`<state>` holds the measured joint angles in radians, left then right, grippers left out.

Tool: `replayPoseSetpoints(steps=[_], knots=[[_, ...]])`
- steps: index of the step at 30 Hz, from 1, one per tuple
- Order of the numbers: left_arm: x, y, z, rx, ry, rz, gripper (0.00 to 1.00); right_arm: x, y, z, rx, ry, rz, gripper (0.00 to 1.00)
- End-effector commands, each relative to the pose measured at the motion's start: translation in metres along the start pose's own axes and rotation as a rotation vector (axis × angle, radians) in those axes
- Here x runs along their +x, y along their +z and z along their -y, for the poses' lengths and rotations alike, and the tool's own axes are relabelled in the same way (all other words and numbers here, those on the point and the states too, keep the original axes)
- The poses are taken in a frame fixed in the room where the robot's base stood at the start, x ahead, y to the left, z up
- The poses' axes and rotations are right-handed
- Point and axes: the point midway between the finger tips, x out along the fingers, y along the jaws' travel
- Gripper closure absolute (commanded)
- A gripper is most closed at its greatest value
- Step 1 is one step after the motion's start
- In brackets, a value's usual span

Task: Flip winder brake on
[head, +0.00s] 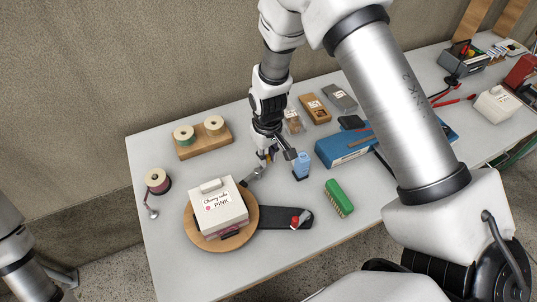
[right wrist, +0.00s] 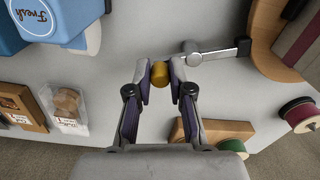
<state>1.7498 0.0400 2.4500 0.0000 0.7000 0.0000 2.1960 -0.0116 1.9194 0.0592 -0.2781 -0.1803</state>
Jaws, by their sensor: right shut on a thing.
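The winder has a round wooden turntable (head: 250,233) with a white box labelled Cherry cake on it. A black arm (head: 270,215) reaches right from it and bears a small red lever (head: 295,221). A grey metal crank (head: 256,175) with a round hub sticks out at the back; it also shows in the right wrist view (right wrist: 216,54). My right gripper (head: 267,160) is shut on a yellow-brown knob (right wrist: 159,74) beside the crank's hub. The knob's join to the crank is hard to see. My left gripper is outside the picture.
A wooden spool stand (head: 205,143) is behind, and a magenta spool (head: 158,181) is at left. The front left table is clear.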

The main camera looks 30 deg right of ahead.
Motion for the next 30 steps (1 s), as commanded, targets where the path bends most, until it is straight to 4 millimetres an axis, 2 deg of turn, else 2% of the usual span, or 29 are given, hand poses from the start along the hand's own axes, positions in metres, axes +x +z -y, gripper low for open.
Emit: replayPoseSetpoints(steps=[3, 9, 10, 12, 23, 26, 30], knots=[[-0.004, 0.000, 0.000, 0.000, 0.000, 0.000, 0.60, 0.000, -0.002, 0.000, -0.054, 0.000, 0.002, 1.00], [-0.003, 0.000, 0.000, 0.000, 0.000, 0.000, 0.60, 0.001, -0.002, 0.000, -0.054, 0.000, 0.000, 1.00], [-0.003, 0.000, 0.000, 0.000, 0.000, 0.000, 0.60, 0.001, -0.002, 0.000, -0.054, 0.000, 0.000, 0.76], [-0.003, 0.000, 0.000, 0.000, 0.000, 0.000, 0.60, 0.001, -0.002, 0.000, -0.054, 0.000, 0.000, 0.55], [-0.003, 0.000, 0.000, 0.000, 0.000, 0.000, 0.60, -0.005, -0.003, 0.000, -0.053, 0.000, -0.001, 0.55], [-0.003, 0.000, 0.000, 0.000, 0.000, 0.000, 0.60, -0.019, -0.004, 0.000, -0.053, 0.001, -0.004, 0.55], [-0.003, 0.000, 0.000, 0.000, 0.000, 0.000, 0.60, -0.054, -0.004, 0.000, -0.052, 0.001, -0.005, 0.55]])
